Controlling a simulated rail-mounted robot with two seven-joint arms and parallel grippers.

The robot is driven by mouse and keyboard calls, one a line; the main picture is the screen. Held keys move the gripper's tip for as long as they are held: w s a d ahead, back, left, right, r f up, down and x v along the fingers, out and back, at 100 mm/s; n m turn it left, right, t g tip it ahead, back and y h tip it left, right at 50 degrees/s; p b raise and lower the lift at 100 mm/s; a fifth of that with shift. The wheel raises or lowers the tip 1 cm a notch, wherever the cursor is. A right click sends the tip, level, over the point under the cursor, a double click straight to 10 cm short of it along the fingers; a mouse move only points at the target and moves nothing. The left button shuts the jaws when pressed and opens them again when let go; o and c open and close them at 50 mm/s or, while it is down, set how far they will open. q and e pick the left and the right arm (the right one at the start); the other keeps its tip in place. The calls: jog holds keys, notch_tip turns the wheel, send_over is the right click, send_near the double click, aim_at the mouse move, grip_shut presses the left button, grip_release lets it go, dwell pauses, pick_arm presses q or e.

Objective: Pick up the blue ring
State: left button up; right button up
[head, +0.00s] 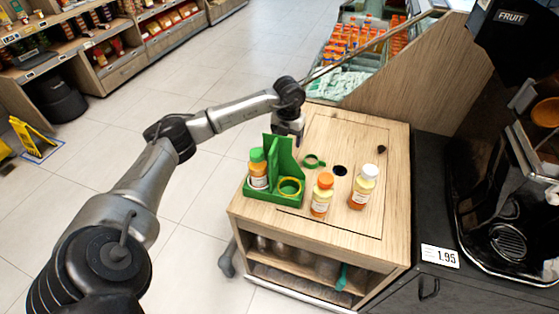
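I see no blue ring in the head view. A green ring (313,160) with a small tab lies on the wooden cart top, just right of the green caddy (283,153). A yellow ring (290,187) sits in the caddy's front right compartment. My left gripper (291,131) points down above the far left part of the cart, behind the caddy and apart from the green ring. Its fingertips are small and partly hidden, so its opening is unclear. My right gripper is not in view.
A green-capped bottle (258,169) stands in the caddy. An orange-capped bottle (322,194) and a white-capped bottle (363,186) stand on the cart top (350,225). A dark hole (340,170) lies between them and the green ring. A juicer machine (515,190) stands at right.

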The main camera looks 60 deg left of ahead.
pick_arm(q)
jog(key=shift+f+b, duration=0.45)
jog(key=shift+f, duration=1.3)
notch_tip(320, 180, down, 4)
jog(key=b, duration=0.2)
jog(key=shift+s+a+f+b, duration=0.15)
jog(key=shift+f+b, duration=0.1)
jog(key=shift+b, duration=0.15)
jog(key=shift+f, duration=0.4)
jog(key=shift+r, duration=0.1)
jog(key=shift+c, duration=0.8)
jog(key=c, duration=0.8)
